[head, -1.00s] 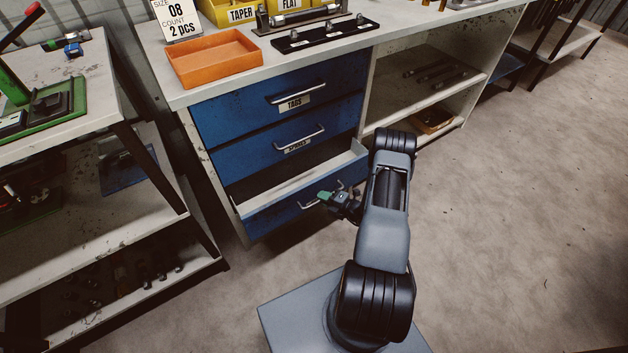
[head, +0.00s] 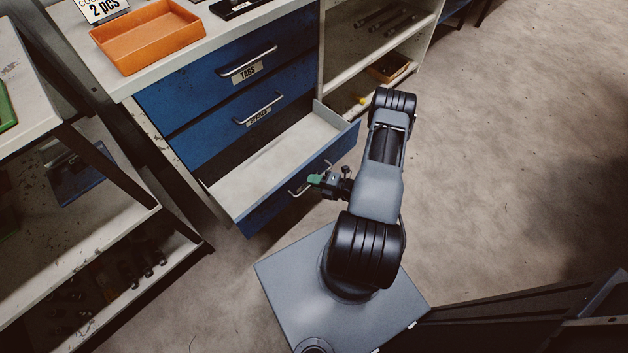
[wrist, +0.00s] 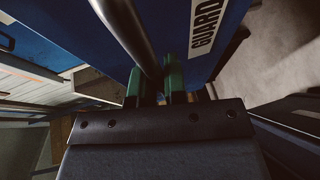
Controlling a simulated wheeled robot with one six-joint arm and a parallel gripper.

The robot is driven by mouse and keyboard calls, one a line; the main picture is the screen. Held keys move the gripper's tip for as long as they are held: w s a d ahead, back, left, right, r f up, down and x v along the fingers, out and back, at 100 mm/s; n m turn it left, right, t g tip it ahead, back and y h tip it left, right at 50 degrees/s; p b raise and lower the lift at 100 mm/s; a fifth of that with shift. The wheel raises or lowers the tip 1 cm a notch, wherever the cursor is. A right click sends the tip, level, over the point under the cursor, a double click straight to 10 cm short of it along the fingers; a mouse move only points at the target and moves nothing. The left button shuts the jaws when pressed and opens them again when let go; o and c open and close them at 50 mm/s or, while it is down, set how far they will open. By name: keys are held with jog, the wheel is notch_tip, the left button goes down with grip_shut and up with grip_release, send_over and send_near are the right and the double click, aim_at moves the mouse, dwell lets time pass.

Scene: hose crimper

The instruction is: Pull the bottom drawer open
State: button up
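The bottom drawer (head: 264,214) has a blue front and a pale, empty-looking inside, and it stands well out from the cabinet. Its metal bar handle (head: 296,192) is partly hidden by my gripper (head: 315,181). In the wrist view, the green fingers of my gripper (wrist: 155,82) are on either side of the handle bar (wrist: 125,25) and look closed on it. A white label reading "GUARD" (wrist: 206,25) shows on the blue drawer front beside the handle.
Two shut blue drawers, TAGS (head: 232,50) and the one below it (head: 225,120), are above. An orange tray (head: 148,36) is on the bench top. A shelving unit (head: 100,290) stands left. Open floor (head: 500,150) lies right.

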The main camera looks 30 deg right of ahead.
jog(key=o, duration=0.5)
jog(key=shift+c, duration=0.2)
jog(key=p+v, duration=0.1)
jog(key=v, duration=1.3)
jog(key=shift+p, duration=0.4)
